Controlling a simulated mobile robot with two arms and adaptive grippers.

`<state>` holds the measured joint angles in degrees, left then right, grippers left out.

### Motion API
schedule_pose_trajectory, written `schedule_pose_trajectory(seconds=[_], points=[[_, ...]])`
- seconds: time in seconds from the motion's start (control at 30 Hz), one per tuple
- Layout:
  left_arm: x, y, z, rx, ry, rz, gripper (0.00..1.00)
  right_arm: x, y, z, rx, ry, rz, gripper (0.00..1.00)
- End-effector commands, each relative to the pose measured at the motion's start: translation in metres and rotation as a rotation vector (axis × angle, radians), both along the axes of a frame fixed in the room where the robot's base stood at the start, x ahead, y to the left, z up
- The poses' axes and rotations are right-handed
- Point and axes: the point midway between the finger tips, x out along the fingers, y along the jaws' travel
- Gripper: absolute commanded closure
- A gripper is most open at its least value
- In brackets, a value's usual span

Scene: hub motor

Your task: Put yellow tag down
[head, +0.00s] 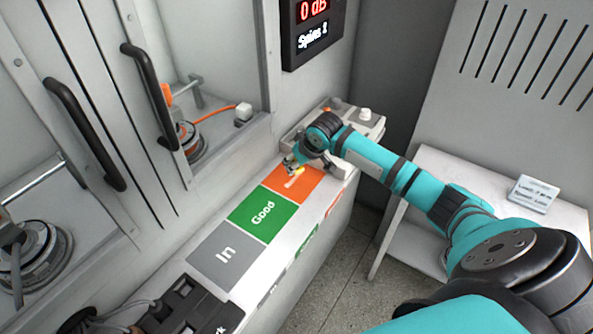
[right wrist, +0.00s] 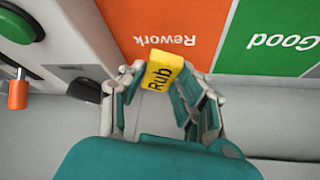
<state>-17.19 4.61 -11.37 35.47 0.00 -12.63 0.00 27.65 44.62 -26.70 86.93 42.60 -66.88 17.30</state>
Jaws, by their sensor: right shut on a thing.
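My right gripper (head: 292,167) is over the orange Rework area (head: 284,183) of the bench in the head view. In the right wrist view my right gripper (right wrist: 160,88) is shut on a yellow tag (right wrist: 160,76) that reads "Rub". The tag lies in front of the near edge of the orange Rework area (right wrist: 180,22) in that view. I cannot tell whether it touches the bench. In the head view the tag (head: 299,170) is small and partly hidden by the gripper.
The green Good area (head: 250,213) and grey In area (head: 226,257) lie along the same bench. A control box with knobs (head: 367,125) stands beyond the orange area. Cabinet doors with black handles (head: 150,95) are on the left. A side table with a white card (head: 533,193) is on the right.

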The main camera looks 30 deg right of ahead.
Motion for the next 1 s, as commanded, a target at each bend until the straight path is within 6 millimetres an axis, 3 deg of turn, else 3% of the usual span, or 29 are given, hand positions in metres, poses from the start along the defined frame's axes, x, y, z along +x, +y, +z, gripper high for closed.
schedule_pose_trajectory(seconds=[0.27, 1.0], points=[[0.001, 0.0, 0.003, 0.0, -0.002, 0.0, 1.0, 0.002, -0.001, -0.033, -0.001, 0.0, 0.0, 0.91], [0.001, -0.001, 0.003, -0.001, -0.003, -0.002, 1.0, 0.002, -0.001, -0.048, 0.0, 0.0, -0.001, 0.91]])
